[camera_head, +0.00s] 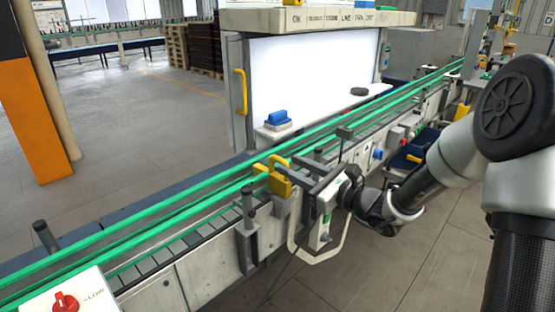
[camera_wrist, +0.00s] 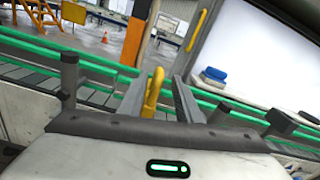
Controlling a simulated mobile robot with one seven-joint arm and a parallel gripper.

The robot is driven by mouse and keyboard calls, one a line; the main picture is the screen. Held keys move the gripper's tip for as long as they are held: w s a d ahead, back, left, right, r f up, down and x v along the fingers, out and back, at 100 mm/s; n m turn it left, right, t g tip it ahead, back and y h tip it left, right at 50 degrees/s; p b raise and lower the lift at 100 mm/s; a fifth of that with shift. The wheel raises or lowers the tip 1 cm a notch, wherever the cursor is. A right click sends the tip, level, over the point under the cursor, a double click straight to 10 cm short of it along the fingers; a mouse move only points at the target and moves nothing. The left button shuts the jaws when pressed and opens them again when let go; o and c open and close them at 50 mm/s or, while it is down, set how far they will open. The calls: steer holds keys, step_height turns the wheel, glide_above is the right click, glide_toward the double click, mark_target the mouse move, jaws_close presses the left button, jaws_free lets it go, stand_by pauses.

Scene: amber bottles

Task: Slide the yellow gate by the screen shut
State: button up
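The yellow gate (camera_head: 280,183) is a small block with a curved handle, set at the green rails of the conveyor in front of the white screen (camera_head: 310,75). My gripper (camera_head: 294,174) reaches in from the right, with its fingers close to the handle. In the wrist view, the gripper (camera_wrist: 159,85) is open, and the yellow handle (camera_wrist: 151,92) shows between the two grey fingers, nearer the left one. Whether a finger touches it I cannot tell. The handle's lower part is hidden behind the gripper body.
Dark posts (camera_head: 248,205) stand along the conveyor's near side. Another yellow handle (camera_head: 240,92) is on the screen's left frame. A blue-topped item (camera_head: 278,119) sits below the screen. A red knob (camera_head: 65,302) is at the lower left.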

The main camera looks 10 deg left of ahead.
steer(key=v, duration=0.8)
steer(key=shift+w, duration=0.1)
